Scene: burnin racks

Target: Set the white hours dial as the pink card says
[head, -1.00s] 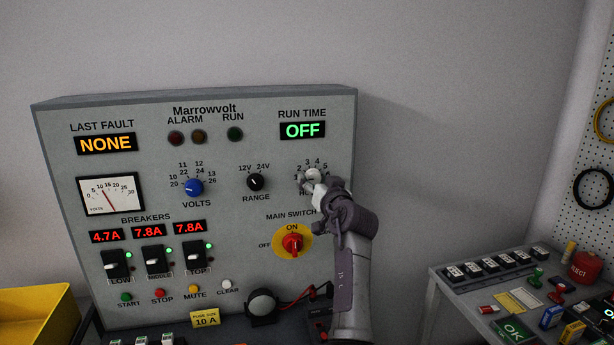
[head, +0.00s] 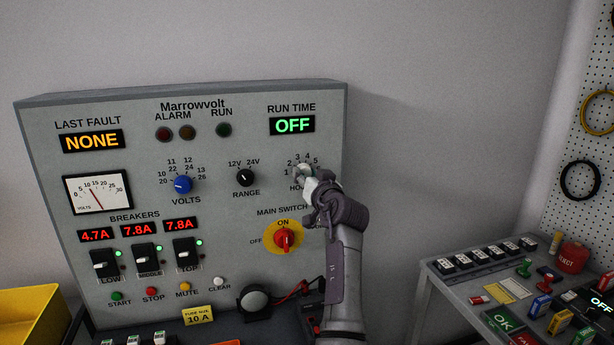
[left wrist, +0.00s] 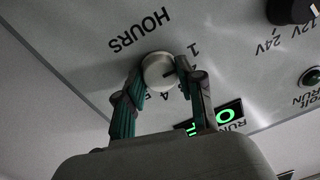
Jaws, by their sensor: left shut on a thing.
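The white hours dial (head: 304,170) is on the upright grey panel, under the run time display (head: 292,125), which reads OFF. Numbers ring the dial; its pointer is too hidden to read. My left gripper (head: 306,176) is shut on the dial and covers part of it and the HOURS label. In the left wrist view the round white dial (left wrist: 158,72) sits between the two fingers of my left gripper (left wrist: 160,80), with the numbers upside down. I cannot make out a pink card. My right gripper is not in view.
Left of the dial are the black range knob (head: 245,178) and blue volts knob (head: 183,184). The red main switch (head: 283,238) is below, close to my forearm. A side table (head: 440,300) at the right holds cards, stamps and small boxes. A yellow bin (head: 25,320) is at lower left.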

